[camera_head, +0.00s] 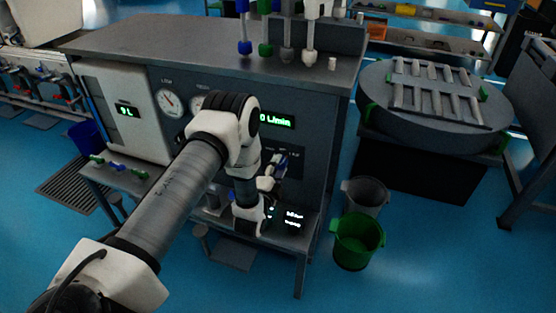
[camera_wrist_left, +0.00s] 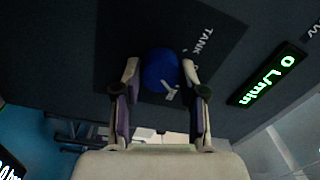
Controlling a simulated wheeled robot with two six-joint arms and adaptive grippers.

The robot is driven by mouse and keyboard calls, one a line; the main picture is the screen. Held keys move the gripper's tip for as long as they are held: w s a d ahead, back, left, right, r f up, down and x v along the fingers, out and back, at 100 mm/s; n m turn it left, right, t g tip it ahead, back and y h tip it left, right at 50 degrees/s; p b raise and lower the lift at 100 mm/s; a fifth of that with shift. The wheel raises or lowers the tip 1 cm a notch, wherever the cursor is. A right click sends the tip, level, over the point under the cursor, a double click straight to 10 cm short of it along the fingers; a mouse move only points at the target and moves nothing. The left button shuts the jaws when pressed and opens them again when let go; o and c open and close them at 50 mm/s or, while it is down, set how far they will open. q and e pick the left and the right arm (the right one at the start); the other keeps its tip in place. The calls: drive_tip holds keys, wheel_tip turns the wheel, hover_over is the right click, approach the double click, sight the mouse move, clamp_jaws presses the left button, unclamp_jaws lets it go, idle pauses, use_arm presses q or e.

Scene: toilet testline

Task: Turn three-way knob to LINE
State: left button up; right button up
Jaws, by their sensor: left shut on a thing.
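The three-way knob (camera_wrist_left: 160,68) is round and blue in the left wrist view, on a dark panel plate (camera_wrist_left: 118,40). The word TANK (camera_wrist_left: 205,40) is printed on the plate beside it. Other white marks by the knob are partly hidden, and I cannot tell which position it points to. My left gripper (camera_wrist_left: 159,82) has a finger on each side of the knob and is shut on it. In the head view my left gripper (camera_head: 272,178) is at the front panel, and my arm hides part of it. My right gripper is not in view.
A green-lit L/min display (camera_head: 277,120) sits above my gripper and shows in the wrist view too (camera_wrist_left: 268,78). Round gauges (camera_head: 168,102) are to the left. A green bucket (camera_head: 357,241) and a grey bucket (camera_head: 366,193) stand on the floor at right.

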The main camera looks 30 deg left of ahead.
use_arm(q)
drive_tip(key=shift+m+p, duration=0.95)
drive_tip(key=shift+m, duration=0.35)
drive_tip(key=o, duration=1.1)
drive_tip(key=shift+o, duration=0.2)
drive_tip(key=v, duration=0.7)
drive_tip(key=shift+s, duration=0.25)
